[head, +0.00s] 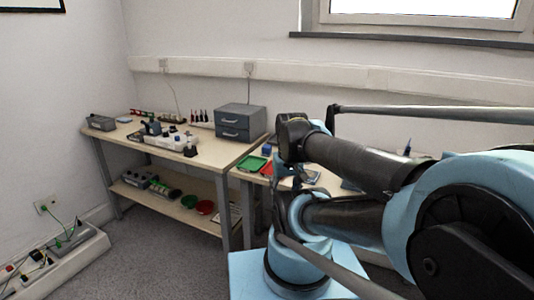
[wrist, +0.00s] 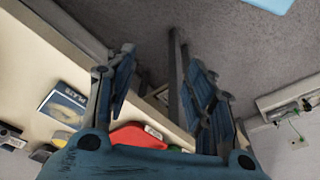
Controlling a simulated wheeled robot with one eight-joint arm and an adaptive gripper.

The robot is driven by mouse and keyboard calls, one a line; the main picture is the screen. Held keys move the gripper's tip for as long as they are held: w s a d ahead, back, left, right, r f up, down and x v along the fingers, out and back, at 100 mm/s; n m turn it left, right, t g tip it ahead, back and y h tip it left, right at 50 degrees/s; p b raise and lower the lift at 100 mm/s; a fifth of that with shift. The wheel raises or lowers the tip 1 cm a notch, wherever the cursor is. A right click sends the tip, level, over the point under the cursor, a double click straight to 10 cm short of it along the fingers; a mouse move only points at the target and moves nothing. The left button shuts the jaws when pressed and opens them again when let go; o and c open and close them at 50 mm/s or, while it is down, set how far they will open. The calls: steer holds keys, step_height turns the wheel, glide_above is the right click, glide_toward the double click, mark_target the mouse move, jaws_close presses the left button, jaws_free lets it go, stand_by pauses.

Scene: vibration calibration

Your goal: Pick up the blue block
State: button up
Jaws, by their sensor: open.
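A small blue thing, likely the blue block (head: 267,149), stands on the right-hand table beside the green tray, just left of my arm in the head view. I cannot make it out in the wrist view. My gripper (wrist: 160,62) is open and empty, its two blue-grey fingers wide apart in the wrist view. Between and beyond them are the table edge and the floor. In the head view my gripper hangs in front of the right-hand table, partly hidden among my arm links.
A green tray (head: 251,164) and a red tray (wrist: 138,136) lie on the right-hand table, with a picture card (wrist: 62,104) near its edge. The left workbench (head: 218,153) holds a grey drawer box (head: 241,122) and several small devices. Grey floor (head: 150,255) is open in front.

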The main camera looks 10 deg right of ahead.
steer(key=w+r+m, duration=0.2)
steer(key=w+r, duration=0.5)
steer(key=r, duration=0.1)
step_height(320, 180, up, 8)
steer(key=r+m+g, duration=0.1)
steer(key=m+g, duration=0.1)
steer(key=m, duration=0.3)
glide_above(266, 146)
steer(key=d, duration=0.1)
steer(key=f, duration=1.1)
steer(key=shift+s+f, duration=0.25)
steer(key=shift+f, duration=0.1)
steer(key=shift+a+f, duration=0.25)
steer(key=shift+f, duration=1.05)
steer(key=shift+a+f, duration=0.2)
steer(key=shift+f, duration=1.1)
steer(key=c, duration=1.1)
